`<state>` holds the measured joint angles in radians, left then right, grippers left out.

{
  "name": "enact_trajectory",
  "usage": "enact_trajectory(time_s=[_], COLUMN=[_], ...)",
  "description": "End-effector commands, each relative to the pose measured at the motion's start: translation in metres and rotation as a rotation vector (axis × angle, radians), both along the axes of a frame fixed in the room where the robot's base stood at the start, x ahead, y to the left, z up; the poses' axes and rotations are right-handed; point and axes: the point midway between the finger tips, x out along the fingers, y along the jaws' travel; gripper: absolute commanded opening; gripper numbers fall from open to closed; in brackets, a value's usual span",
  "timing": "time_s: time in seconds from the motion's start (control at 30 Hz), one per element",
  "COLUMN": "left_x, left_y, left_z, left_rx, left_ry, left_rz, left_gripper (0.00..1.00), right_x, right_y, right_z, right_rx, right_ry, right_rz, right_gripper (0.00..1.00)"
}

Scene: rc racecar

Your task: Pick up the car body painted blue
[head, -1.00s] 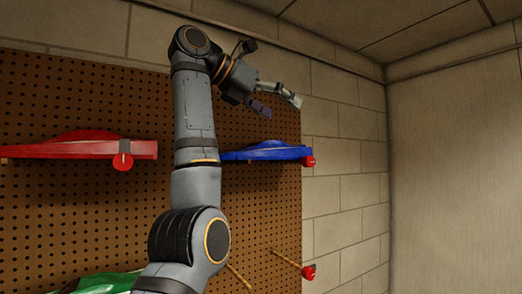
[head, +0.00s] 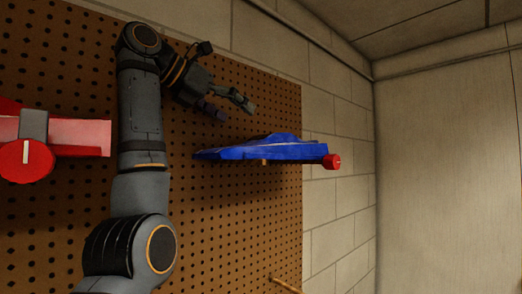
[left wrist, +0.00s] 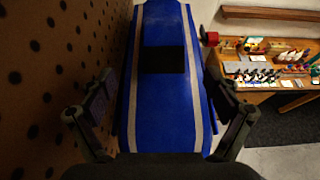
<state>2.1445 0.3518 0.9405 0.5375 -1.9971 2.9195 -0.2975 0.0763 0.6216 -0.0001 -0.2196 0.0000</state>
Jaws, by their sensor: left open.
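The blue car body (head: 265,150) lies on pegs at the right part of the pegboard, with a red-capped peg end at its right. My left gripper (head: 236,108) is open and empty, above the blue body and close to the board. In the left wrist view, the blue body (left wrist: 165,104) with two pale stripes and a black patch lies between the open fingers (left wrist: 160,105), which appear apart from it. My right gripper is not in view.
The pegboard (head: 230,210) stands close beside the gripper. A red car body (head: 80,138) rests on a peg at the left. A wooden workbench (left wrist: 266,97) with small items shows in the left wrist view. The area right of the blue body is clear.

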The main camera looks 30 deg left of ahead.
Motion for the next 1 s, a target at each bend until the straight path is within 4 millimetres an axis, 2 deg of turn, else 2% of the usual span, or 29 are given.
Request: enact_trajectory(time_s=[0.07, 0.3, 0.43, 0.57, 0.77, 0.9, 1.0], left_x=[0.002, 0.037, 0.046, 0.048, 0.076, 0.090, 0.092], left_y=[-0.001, -0.013, -0.016, -0.017, -0.024, -0.029, -0.030], left_z=[0.000, -0.014, -0.019, -0.020, -0.030, -0.039, -0.041], left_rx=[0.000, 0.001, 0.001, 0.000, 0.001, 0.000, 0.000], left_ry=[0.001, 0.004, 0.001, 0.001, 0.004, 0.002, -0.001], left_rz=[0.000, -0.001, 0.000, 0.000, -0.001, -0.001, 0.000], left_gripper=[0.90, 0.90, 0.90, 0.90, 0.90, 0.90, 0.90], right_x=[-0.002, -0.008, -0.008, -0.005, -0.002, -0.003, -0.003], right_y=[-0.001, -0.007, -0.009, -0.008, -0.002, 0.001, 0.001], right_z=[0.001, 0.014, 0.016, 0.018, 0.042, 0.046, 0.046], right_rx=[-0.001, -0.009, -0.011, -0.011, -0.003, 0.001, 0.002], right_ry=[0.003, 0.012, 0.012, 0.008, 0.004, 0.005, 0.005], right_rz=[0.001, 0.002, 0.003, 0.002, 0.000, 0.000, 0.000], right_gripper=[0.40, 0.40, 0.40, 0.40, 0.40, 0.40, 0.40])
